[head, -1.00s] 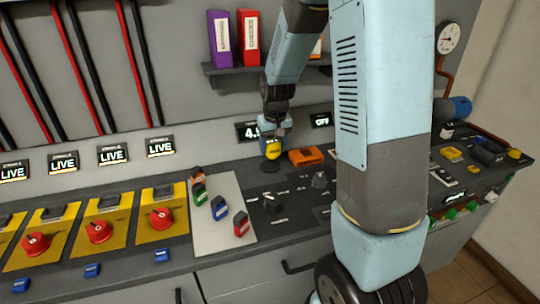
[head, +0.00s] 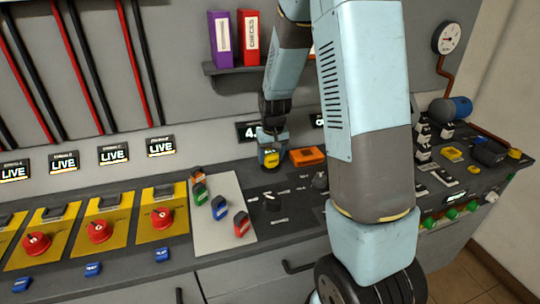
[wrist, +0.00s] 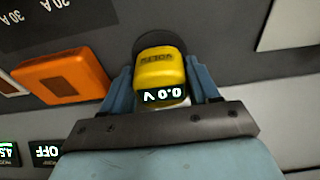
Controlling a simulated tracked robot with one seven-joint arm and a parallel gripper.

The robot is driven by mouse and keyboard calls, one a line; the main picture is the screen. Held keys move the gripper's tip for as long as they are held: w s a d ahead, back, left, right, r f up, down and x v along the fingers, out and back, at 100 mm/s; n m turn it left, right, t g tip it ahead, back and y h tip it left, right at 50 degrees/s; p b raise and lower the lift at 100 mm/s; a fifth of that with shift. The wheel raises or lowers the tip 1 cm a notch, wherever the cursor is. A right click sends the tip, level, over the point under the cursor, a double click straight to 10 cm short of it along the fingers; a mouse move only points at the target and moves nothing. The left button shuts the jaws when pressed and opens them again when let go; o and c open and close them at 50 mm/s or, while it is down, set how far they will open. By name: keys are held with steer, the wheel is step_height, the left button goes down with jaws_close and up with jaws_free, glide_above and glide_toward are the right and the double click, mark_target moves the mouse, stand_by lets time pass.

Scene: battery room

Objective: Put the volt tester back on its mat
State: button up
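The volt tester (head: 269,158) is a small yellow block with a dark display; it also shows in the wrist view (wrist: 160,72), reading 0.0 V. My gripper (head: 270,147) points down at the counter with a blue finger on each side of the tester. In the wrist view my gripper (wrist: 160,80) is shut on it. A dark round mat (wrist: 145,42) shows just beyond and around the tester's far end. The tester is over the mat and very close to it; I cannot tell whether they touch. Most of the mat is hidden.
An orange box (head: 307,156) lies just right of the tester. A pale panel (head: 211,238) with coloured tags is to the left, beside yellow plates with red knobs (head: 162,218). Display screens (head: 249,132) are on the wall behind. My arm hides part of the counter.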

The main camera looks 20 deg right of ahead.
mark_target(272, 155)
steer(key=o, duration=0.4)
steer(key=shift+o, duration=0.2)
steer(key=shift+r, duration=0.1)
step_height(272, 155, up, 11)
steer(key=s, duration=0.2)
steer(key=s+r+t, duration=0.2)
steer(key=s+r, duration=0.9)
steer(key=s, duration=0.1)
steer(key=s+r+t, duration=0.2)
steer(key=s+r, duration=0.2)
steer(key=s, duration=1)
steer(key=shift+a, duration=0.2)
